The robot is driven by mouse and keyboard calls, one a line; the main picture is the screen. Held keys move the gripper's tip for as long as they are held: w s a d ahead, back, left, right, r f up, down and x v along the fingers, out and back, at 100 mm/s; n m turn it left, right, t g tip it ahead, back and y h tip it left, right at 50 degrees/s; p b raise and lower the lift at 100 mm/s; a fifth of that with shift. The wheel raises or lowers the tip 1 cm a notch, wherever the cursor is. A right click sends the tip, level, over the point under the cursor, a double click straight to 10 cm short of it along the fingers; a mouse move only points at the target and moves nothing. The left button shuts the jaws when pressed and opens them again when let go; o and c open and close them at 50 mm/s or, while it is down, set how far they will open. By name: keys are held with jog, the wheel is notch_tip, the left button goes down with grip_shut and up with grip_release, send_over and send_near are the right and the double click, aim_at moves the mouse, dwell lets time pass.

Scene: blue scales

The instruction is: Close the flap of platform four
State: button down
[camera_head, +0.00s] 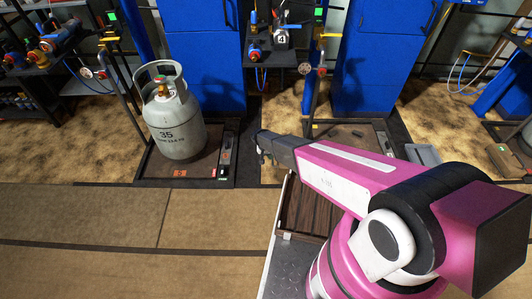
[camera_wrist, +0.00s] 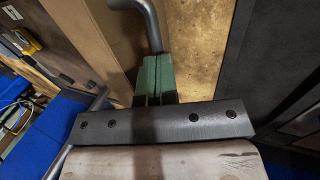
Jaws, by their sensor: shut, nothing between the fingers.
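A small black plate marked "4" (camera_head: 281,38) hangs on the scale rig at the top middle. Below it, platform four (camera_head: 376,132) is a low dark-framed plate, partly hidden behind my arm. I cannot make out its flap for certain. My gripper (camera_head: 262,153) is beside the platform's left side, its fingers hardly visible there. In the wrist view its green fingers (camera_wrist: 152,78) are shut and empty. A curved grey metal bar (camera_wrist: 148,25) lies just beyond the fingertips; I cannot tell whether they touch it.
A grey gas cylinder marked "35" (camera_head: 175,118) stands on the platform to the left. Blue cabinets (camera_head: 203,55) stand behind, with thin posts and hoses between. Another cylinder is partly cut off at the right edge. The brown floor (camera_head: 95,215) at front left is clear.

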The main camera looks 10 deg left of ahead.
jog(key=shift+w+d, duration=0.25)
jog(key=shift+d, duration=1)
jog(key=shift+d+r, duration=0.1)
